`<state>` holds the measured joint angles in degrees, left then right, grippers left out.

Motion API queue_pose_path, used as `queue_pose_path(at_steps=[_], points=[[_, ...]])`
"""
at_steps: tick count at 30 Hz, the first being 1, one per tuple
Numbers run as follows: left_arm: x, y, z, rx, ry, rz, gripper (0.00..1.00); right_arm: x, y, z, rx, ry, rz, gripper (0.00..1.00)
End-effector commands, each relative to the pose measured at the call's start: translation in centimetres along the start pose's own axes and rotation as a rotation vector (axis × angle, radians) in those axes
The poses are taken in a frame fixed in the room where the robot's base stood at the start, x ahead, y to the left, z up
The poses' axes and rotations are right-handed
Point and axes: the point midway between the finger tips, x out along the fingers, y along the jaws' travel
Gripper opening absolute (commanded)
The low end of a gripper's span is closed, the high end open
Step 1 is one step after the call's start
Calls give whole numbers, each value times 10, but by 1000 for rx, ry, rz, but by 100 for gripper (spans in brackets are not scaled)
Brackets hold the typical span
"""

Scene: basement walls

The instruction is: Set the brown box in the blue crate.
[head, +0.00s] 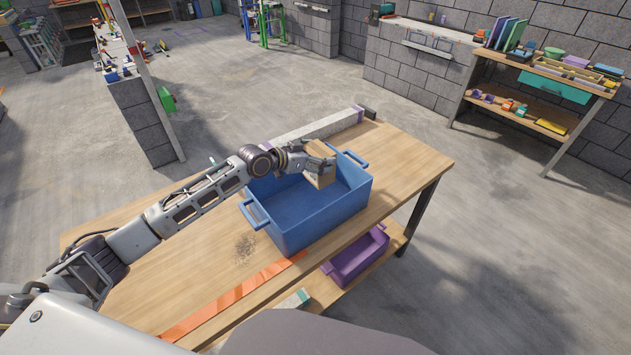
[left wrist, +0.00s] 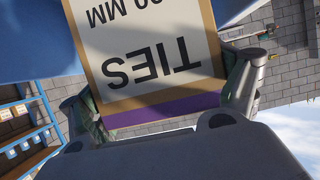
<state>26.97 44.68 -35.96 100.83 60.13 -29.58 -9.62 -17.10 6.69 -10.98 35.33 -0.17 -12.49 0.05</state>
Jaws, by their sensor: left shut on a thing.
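The brown box (head: 320,168) is held by my left gripper (head: 314,160) over the far part of the blue crate. In the left wrist view the box (left wrist: 150,60) fills the middle, with a white label reading "TIES" and a purple band, between the two fingers (left wrist: 165,105). The blue crate (head: 325,222) stands open on the wooden table, with a handle at each end. The part of its inside that shows is empty. I cannot tell whether the box touches the crate. My right gripper is not in view.
The wooden table (head: 415,160) has bare room to the right and left of the crate. A grey beam (head: 315,127) lies along its far edge. An orange strip (head: 230,297) lies near the front. A purple bin (head: 358,258) sits on the lower shelf.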

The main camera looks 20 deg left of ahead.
Motion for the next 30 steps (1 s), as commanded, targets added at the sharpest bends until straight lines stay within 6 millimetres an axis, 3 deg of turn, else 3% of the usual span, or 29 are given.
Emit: queue_pose_path(at_steps=[6, 15, 23, 30], points=[[11, 0, 25, -1, 1, 0, 50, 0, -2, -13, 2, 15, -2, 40], [15, 0, 34, 0, 3, 0, 50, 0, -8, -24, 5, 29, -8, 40], [16, 0, 37, 0, 2, 0, 50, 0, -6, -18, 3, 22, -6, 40], [24, 0, 58, 0, 1, 0, 50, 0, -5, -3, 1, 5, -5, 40]])
